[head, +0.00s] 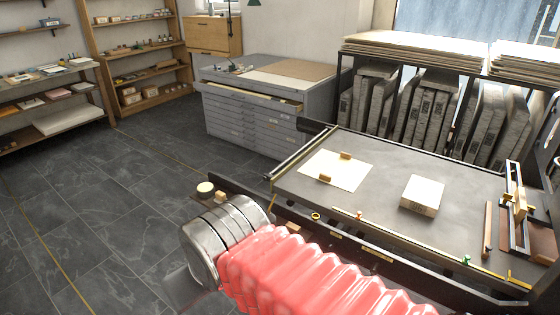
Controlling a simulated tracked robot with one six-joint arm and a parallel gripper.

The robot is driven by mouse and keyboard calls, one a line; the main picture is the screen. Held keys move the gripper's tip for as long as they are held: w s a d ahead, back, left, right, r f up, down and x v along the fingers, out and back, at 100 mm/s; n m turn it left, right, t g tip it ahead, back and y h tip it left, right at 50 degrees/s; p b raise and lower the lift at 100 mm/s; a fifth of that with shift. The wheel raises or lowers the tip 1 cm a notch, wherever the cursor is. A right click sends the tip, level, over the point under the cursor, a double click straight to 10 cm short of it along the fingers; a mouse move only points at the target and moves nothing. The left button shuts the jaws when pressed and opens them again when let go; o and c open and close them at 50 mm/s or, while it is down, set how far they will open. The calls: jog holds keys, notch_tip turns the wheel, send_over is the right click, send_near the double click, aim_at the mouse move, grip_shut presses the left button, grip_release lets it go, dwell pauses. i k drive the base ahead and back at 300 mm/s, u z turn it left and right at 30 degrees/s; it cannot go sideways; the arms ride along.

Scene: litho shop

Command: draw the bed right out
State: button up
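The bed (385,185) is a flat grey slab in a dark frame, in the right half of the head view. A cream sheet (338,171) with two small wooden blocks lies on its left part. A pale rectangular block (422,194) stands on its middle right. A dark rail (300,217) runs along the near side. My arm, with a metal joint and red ribbed sleeve, crosses the foreground and covers part of the near side. My gripper does not show, so its contact with the bed cannot be told.
A wooden upright assembly (518,205) stands at the bed's right end. A grey drawer cabinet (250,115) with one drawer slightly out is behind. A rack of slabs (425,105) stands along the back. Shelves (135,60) line the left wall. The tiled floor (100,190) at left is clear.

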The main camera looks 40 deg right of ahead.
aim_at(456, 232)
jog(key=z, duration=0.2)
jog(key=i, duration=0.75)
jog(key=z, duration=0.45)
jog(key=i, duration=1.1)
jog(key=z, duration=0.25)
